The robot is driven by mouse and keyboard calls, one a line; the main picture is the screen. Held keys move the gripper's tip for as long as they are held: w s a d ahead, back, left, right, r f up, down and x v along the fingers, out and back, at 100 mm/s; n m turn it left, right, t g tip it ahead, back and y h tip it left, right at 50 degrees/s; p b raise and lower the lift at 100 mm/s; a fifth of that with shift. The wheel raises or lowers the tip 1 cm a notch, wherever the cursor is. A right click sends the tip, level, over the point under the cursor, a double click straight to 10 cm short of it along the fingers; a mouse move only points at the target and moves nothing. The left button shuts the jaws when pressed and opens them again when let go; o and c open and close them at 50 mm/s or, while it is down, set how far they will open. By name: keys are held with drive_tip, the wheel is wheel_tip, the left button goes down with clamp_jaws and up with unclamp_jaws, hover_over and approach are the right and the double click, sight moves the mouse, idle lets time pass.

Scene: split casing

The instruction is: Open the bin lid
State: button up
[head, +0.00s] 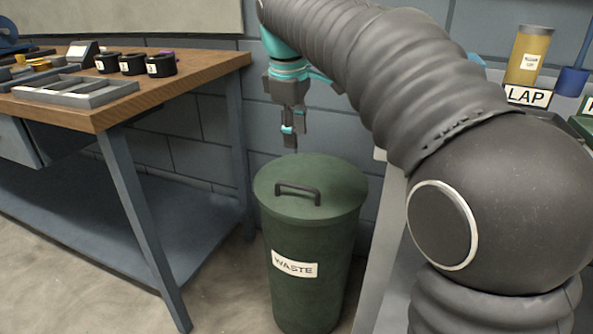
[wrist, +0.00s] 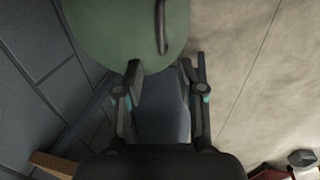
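The green waste bin (head: 310,280) stands on the floor with a label reading WASTE on its front. Its round green lid (head: 340,180) is on top and looks closed. A dark bar handle (head: 298,188) rises from the lid. My gripper (head: 291,146) points down above the back part of the lid, behind the handle, and touches neither as far as I can tell. In the wrist view the two fingers of my gripper (wrist: 166,75) are apart with nothing between them. The lid (wrist: 110,30) and the handle (wrist: 161,25) show beyond the fingertips there.
A wooden workbench (head: 180,75) with a metal tray (head: 75,90) and black containers (head: 133,64) stands to the left. A grey bench with a yellow canister (head: 528,55) and a LAP label is to the right. A block wall lies close behind the bin.

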sight(298, 186)
drive_tip(key=f+b, duration=0.1)
drive_tip(key=f, duration=0.3)
drive_tip(key=w+f+b, duration=0.1)
drive_tip(key=f, duration=0.4)
drive_tip(key=w+f+b, duration=0.1)
drive_tip(key=f, duration=0.3)
drive_tip(key=shift+w+d+f, duration=0.15)
drive_tip(key=shift+w+d, duration=0.05)
drive_tip(key=shift+d, duration=0.1)
clamp_jaws()
